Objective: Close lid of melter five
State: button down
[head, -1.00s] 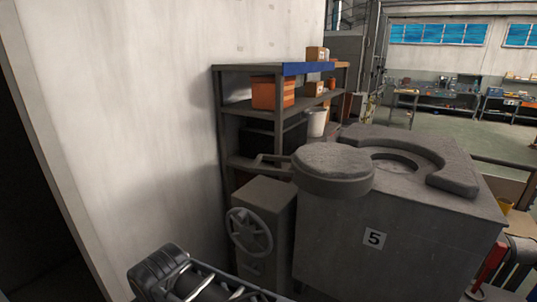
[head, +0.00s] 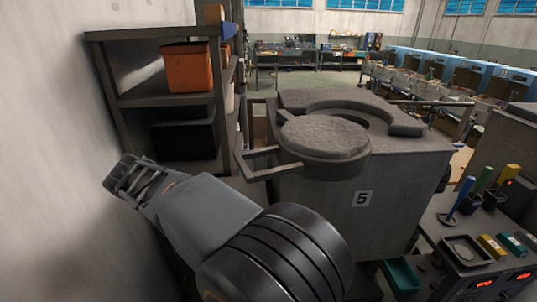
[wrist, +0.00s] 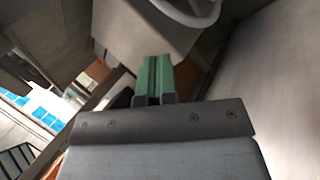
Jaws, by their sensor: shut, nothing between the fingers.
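Melter five (head: 400,180) is a grey box with a "5" plate on its front, in the head view. Its round, thick grey lid (head: 325,138) is swung out over the near left edge, beside the opening (head: 368,112), so the opening shows partly uncovered. A bent bar handle (head: 250,168) sticks out left from the lid. My gripper (head: 122,178) is left of the handle, apart from it, near the shelf and wall. In the wrist view my green fingers (wrist: 153,78) are together with nothing between them.
A metal shelf (head: 150,100) with an orange bin (head: 187,68) stands close behind my gripper. The pale wall (head: 50,120) is on the left. A bench (head: 485,250) with tools and trays is at right.

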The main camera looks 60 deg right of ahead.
aim_at(269, 151)
jog(key=w+d+r+m+g+h+b, duration=0.1)
jog(key=w+d+r+m+g+h, duration=0.2)
jog(key=d+g, duration=0.45)
jog(key=w+d+r+m+g+h+b, duration=0.15)
jog(key=d+m+g, duration=0.25)
jog(key=d, duration=0.6)
jog(key=shift+m+g+h, duration=0.55)
jog(key=shift+m, duration=0.05)
jog(key=shift+r+p+x, duration=0.15)
jog(key=shift+p+x, duration=0.4)
jog(key=shift+x, duration=1.8)
jog(key=shift+r+p+x, duration=0.2)
jog(key=shift+p+x, duration=0.35)
jog(key=shift+x, duration=1.8)
jog(key=shift+r+p+x, duration=0.15)
jog(key=shift+p+x, duration=0.4)
jog(key=shift+x, duration=1.8)
jog(key=shift+w, duration=0.1)
